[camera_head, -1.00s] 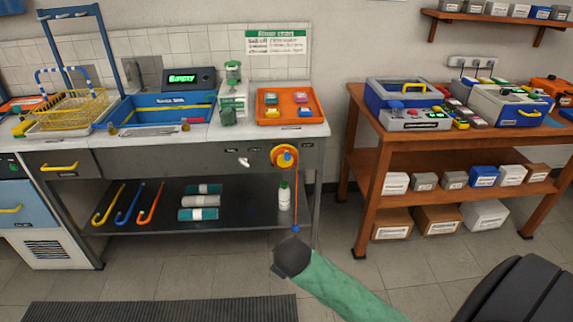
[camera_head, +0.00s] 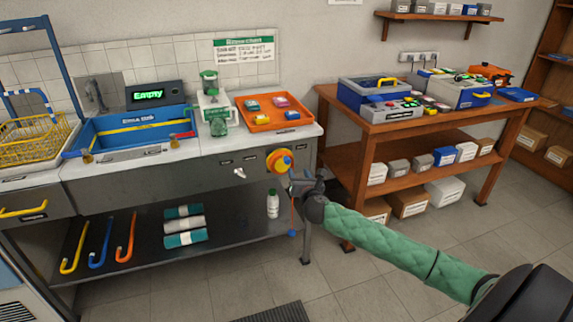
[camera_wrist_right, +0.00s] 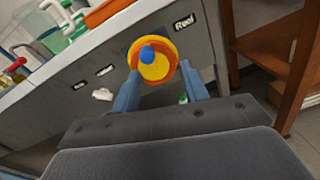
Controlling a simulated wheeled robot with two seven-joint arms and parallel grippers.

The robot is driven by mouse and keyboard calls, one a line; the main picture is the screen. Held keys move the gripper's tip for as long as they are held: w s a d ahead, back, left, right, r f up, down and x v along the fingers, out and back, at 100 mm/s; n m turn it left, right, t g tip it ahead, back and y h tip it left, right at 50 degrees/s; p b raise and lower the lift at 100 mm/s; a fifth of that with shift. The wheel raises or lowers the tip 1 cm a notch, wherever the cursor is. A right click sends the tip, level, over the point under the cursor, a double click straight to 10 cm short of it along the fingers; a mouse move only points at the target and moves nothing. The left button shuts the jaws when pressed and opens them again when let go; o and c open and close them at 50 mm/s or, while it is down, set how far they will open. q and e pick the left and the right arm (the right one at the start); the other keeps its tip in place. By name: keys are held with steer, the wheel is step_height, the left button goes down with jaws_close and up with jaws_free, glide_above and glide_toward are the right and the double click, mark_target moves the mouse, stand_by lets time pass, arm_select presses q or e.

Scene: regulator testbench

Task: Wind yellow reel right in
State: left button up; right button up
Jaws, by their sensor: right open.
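The yellow reel (camera_head: 280,161) is on the bench's front panel, with an orange rim and a blue knob (camera_head: 286,160). An orange cord (camera_head: 292,205) hangs down from it to a blue ball (camera_head: 292,233). My right gripper (camera_head: 298,175) is beside the reel, just right of it in the head view. In the right wrist view the reel (camera_wrist_right: 153,65) faces the camera, and the two blue-grey fingers of the gripper (camera_wrist_right: 159,74) are apart and empty, one towards each side of it. I cannot tell whether they touch it. My left gripper is out of view.
The bench top holds an orange tray (camera_head: 244,120), a green-and-white device (camera_head: 212,105) and a blue sink (camera_head: 120,128). A white bottle (camera_head: 273,204) stands on the lower shelf. A wooden table (camera_head: 325,102) stands to the right. A white switch (camera_head: 239,172) is on the panel.

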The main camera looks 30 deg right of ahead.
mark_target(289, 163)
steer(key=w+n, duration=0.2)
steer(key=w, duration=0.1)
steer(key=w+n+y, duration=0.1)
steer(key=w+n, duration=0.2)
steer(key=shift+w+d+r+t+y, duration=0.2)
steer(key=shift+w+t+y, duration=0.1)
steer(key=shift+w, duration=0.1)
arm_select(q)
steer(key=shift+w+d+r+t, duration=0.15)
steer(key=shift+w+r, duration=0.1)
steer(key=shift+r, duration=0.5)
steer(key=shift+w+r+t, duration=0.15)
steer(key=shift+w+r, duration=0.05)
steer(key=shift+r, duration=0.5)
arm_select(e)
steer(key=shift+w+d, duration=0.1)
steer(key=shift+w, duration=0.4)
jaws_close()
